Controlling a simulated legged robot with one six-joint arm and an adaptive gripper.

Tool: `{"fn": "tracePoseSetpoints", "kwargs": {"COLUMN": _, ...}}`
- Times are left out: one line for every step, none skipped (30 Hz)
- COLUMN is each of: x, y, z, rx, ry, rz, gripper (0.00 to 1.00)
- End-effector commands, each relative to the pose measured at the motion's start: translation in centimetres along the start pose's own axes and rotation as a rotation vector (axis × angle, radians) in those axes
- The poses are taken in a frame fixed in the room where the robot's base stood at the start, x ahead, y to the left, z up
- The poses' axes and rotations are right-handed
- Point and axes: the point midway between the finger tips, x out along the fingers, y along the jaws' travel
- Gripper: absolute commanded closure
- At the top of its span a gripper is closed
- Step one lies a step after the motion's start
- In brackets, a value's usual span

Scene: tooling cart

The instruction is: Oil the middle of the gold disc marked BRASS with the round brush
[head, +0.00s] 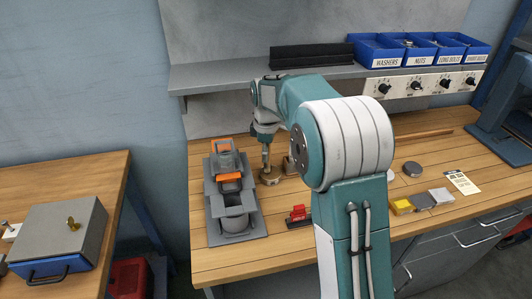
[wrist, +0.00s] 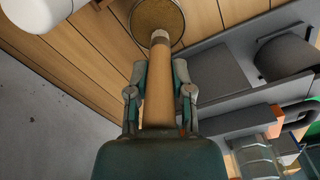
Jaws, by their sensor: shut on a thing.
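My gripper (wrist: 160,92) is shut on the round brush (wrist: 159,72), around its wooden handle. The gold disc (wrist: 151,12) lies beyond the brush tip in the wrist view, cut by the top edge. In the head view my gripper (head: 265,136) points down, with the brush (head: 265,158) hanging below it over the gold disc (head: 271,181) on the wooden bench. The tip overlaps the disc in both views. I cannot tell whether the bristles touch it. No BRASS marking is readable.
A grey holder (head: 253,222) with orange parts stands left of the disc. A small red item (head: 298,214) lies in front. A shelf (head: 215,78) spans the back.

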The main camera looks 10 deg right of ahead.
Motion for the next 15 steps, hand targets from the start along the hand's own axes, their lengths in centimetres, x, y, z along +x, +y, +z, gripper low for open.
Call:
{"fn": "tracePoseSetpoints", "kwargs": {"x": 0.04, "y": 0.11, "z": 0.22, "rx": 0.002, "ry": 0.001, "rz": -0.001, "gripper": 1.0}}
{"fn": "tracePoseSetpoints", "kwargs": {"x": 0.07, "y": 0.13, "z": 0.27, "rx": 0.002, "ry": 0.001, "rz": -0.001, "gripper": 1.0}}
{"fn": "tracePoseSetpoints", "kwargs": {"x": 0.11, "y": 0.15, "z": 0.29, "rx": 0.002, "ry": 0.002, "rz": -0.001, "gripper": 1.0}}
{"fn": "tracePoseSetpoints", "kwargs": {"x": 0.14, "y": 0.14, "z": 0.28, "rx": 0.002, "ry": 0.001, "rz": -0.001, "gripper": 1.0}}
{"fn": "tracePoseSetpoints", "kwargs": {"x": 0.17, "y": 0.12, "z": 0.25, "rx": 0.002, "ry": 0.001, "rz": -0.001, "gripper": 1.0}}
{"fn": "tracePoseSetpoints", "kwargs": {"x": 0.22, "y": 0.09, "z": 0.17, "rx": 0.002, "ry": 0.001, "rz": 0.0, "gripper": 1.0}}
{"fn": "tracePoseSetpoints", "kwargs": {"x": 0.25, "y": 0.05, "z": 0.09, "rx": 0.002, "ry": 0.0, "rz": 0.0, "gripper": 1.0}}
{"fn": "tracePoseSetpoints", "kwargs": {"x": 0.28, "y": 0.01, "z": 0.01, "rx": 0.002, "ry": -0.001, "rz": 0.0, "gripper": 1.0}}
{"fn": "tracePoseSetpoints", "kwargs": {"x": 0.32, "y": -0.04, "z": -0.08, "rx": 0.001, "ry": -0.001, "rz": 0.001, "gripper": 1.0}}
{"fn": "tracePoseSetpoints", "kwargs": {"x": 0.35, "y": -0.05, "z": -0.1, "rx": 0.001, "ry": -0.001, "rz": 0.001, "gripper": 1.0}}
{"fn": "tracePoseSetpoints", "kwargs": {"x": 0.38, "y": -0.05, "z": -0.11, "rx": 0.001, "ry": -0.001, "rz": 0.001, "gripper": 1.0}}
{"fn": "tracePoseSetpoints", "kwargs": {"x": 0.42, "y": -0.07, "z": -0.15, "rx": 0.001, "ry": -0.002, "rz": 0.001, "gripper": 1.0}}
{"fn": "tracePoseSetpoints", "kwargs": {"x": 0.45, "y": -0.08, "z": -0.18, "rx": 0.001, "ry": -0.002, "rz": 0.001, "gripper": 1.0}}
{"fn": "tracePoseSetpoints", "kwargs": {"x": 0.48, "y": -0.09, "z": -0.2, "rx": 0.001, "ry": -0.002, "rz": 0.001, "gripper": 1.0}}
{"fn": "tracePoseSetpoints", "kwargs": {"x": 0.52, "y": -0.09, "z": -0.2, "rx": 0.001, "ry": -0.002, "rz": 0.001, "gripper": 1.0}}
